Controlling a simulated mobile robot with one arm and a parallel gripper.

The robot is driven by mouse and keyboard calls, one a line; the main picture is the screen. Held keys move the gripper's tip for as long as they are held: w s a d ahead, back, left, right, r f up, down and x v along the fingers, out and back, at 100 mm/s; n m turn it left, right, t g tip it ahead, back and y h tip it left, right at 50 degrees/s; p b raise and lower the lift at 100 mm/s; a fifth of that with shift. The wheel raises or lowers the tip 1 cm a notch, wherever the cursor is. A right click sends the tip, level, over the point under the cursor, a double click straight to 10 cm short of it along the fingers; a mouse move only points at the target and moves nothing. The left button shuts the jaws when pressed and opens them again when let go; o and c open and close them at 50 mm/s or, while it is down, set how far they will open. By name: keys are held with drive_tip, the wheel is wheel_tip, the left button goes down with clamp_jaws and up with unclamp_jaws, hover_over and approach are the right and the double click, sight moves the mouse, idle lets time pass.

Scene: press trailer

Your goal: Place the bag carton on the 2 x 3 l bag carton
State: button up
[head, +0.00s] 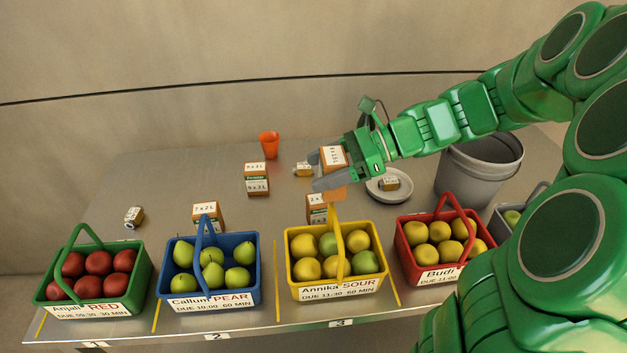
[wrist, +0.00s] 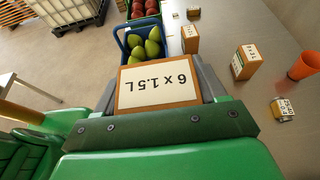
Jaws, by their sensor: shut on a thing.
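My gripper (head: 321,170) is shut on a white-topped orange-brown carton (head: 333,157), held above the table behind the yellow basket. In the wrist view my gripper (wrist: 158,90) has a grey finger on each side of this carton (wrist: 157,83), whose top reads "6 x 1.5 L". Another carton (head: 316,206) stands on the table just below and left of the held one, partly hidden by the yellow basket's handle. Its label seems to begin with "2 x"; the rest is too small to read. A gap between the two cartons cannot be judged exactly.
Fruit baskets line the front edge: red-fruit green (head: 140,275), blue (head: 252,270), yellow (head: 290,262) and red (head: 405,255).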

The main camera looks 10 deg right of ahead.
sight(320, 163)
drive_tip(key=w, duration=0.1)
drive_tip(key=w+f, duration=0.1)
drive_tip(key=w, duration=0.1)
drive_tip(key=shift+w+a+f, duration=0.2)
drive_tip(key=shift+w+f, duration=0.05)
drive_tip(key=shift+f, duration=0.05)
drive_tip(key=shift+w+a+f, duration=0.2)
drive_tip(key=shift+w+f, duration=0.95)
drive_tip(key=shift+f, duration=0.25)
drive_tip(key=shift+w+a+f, duration=0.15)
drive_tip(key=shift+w+f, duration=1)
drive_tip(key=shift+f, duration=0.2)
drive_tip(key=shift+w+f, duration=0.25)
drive_tip(key=shift+f, duration=1.5)
drive_tip(key=shift+f, duration=0.1)
drive_tip(key=o, duration=1.1)
drive_tip(key=shift+o, duration=0.2)
